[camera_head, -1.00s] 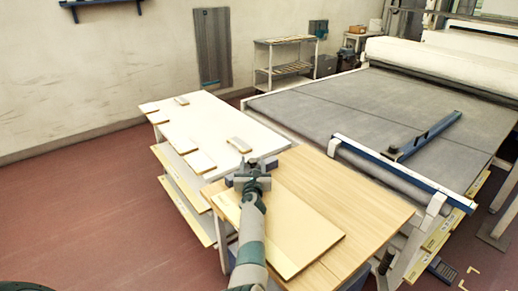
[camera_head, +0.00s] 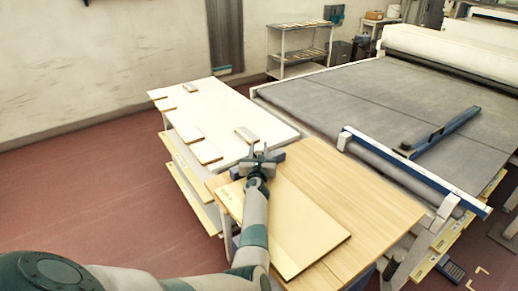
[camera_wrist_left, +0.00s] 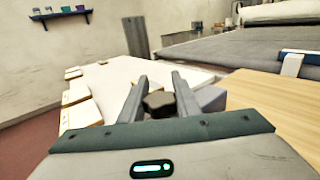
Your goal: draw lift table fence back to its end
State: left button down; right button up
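The wood-topped table (camera_head: 365,205) carries a pale board (camera_head: 290,235) near its left side. A grey-blue block (camera_head: 276,155), which may be part of the fence, shows at the table's far left corner and in the left wrist view (camera_wrist_left: 211,98). My left gripper (camera_head: 262,157) is over that corner. In the left wrist view its two fingers (camera_wrist_left: 160,85) stand apart with a dark knob (camera_wrist_left: 158,104) between them; I cannot tell whether they touch it. What the knob is fixed to is hidden. My right gripper is not in view.
A white table (camera_head: 225,110) with several small boards adjoins the wood-topped table. To the right is a grey belt (camera_head: 370,95) with a blue-and-white rail (camera_head: 415,172) across its front and a blue bar (camera_head: 445,132) lying on it. Floor at the left is clear.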

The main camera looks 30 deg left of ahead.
pick_arm(q)
jog(key=a, duration=0.1)
jog(key=w+a+b, duration=0.1)
jog(key=a, duration=0.2)
jog(key=shift+w+r, duration=0.15)
jog(key=shift+w, duration=0.15)
jog(key=c, duration=1.5)
grip_release()
jog(key=shift+o, duration=0.8)
jog(key=shift+a, duration=0.1)
